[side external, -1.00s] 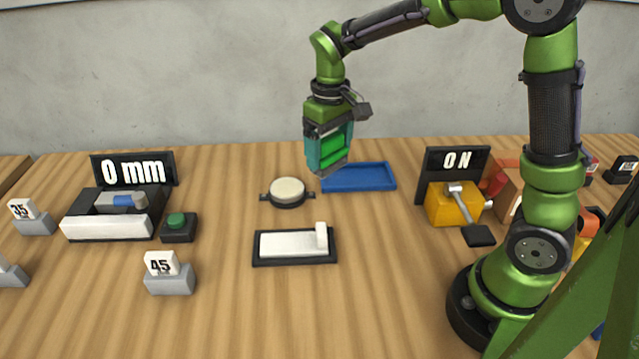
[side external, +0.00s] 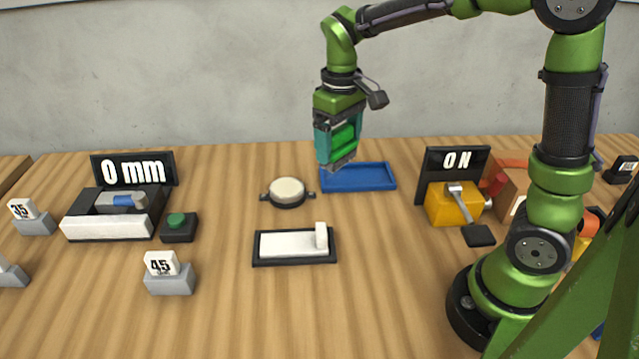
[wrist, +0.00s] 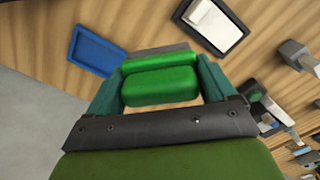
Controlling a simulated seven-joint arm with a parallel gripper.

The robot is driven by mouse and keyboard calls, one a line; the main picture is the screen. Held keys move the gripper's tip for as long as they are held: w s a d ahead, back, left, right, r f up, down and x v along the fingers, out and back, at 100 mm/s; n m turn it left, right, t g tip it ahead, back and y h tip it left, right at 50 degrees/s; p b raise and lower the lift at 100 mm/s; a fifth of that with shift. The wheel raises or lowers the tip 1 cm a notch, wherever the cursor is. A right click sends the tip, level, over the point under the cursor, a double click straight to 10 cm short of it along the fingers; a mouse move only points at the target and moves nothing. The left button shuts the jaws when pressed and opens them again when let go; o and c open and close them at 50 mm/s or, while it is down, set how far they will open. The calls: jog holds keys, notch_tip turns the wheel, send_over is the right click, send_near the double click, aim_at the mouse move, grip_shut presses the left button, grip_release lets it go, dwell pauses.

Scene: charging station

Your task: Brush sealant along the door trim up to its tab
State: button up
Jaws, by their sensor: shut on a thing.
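The white door trim (side external: 286,243) lies in a black base at the middle of the table, with its upright white tab (side external: 321,236) at the right end. It also shows at the top of the wrist view (wrist: 213,25). My gripper (side external: 338,155) is in the air, beyond the trim and near the blue tray, apart from the table. It is shut on a bright green block (wrist: 160,85) with a grey far edge, seemingly the brush, held between teal fingers. The fingers partly hide the block in the side view. A round dark pot (side external: 287,192) with pale contents stands behind the trim.
An empty blue tray (side external: 358,177) lies behind the trim. An "ON" sign (side external: 457,160) and a yellow lever box (side external: 453,204) stand right. The front middle is clear.

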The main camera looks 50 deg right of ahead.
jog(key=w+a+f+n, duration=0.3)
jog(key=a+n, duration=0.2)
jog(key=a, duration=0.3)
jog(key=w+a+f+n, duration=0.3)
jog(key=a+f+n, duration=0.1)
jog(key=a, duration=0.5)
jog(key=shift+d+f, duration=0.15)
jog(key=shift+f, duration=2.95)
jog(key=shift+s+d+f, duration=0.15)
jog(key=shift+d+f, duration=0.1)
jog(key=shift+f, duration=0.5)
jog(key=shift+s+d, duration=2.1)
jog(key=w+a, duration=0.4)
jog(key=shift+w+a, duration=0.25)
jog(key=shift+a, duration=0.05)
jog(key=shift+w+a+r, duration=0.1)
jog(key=shift+w+r, duration=0.05)
notch_tip(320, 180, up, 8)
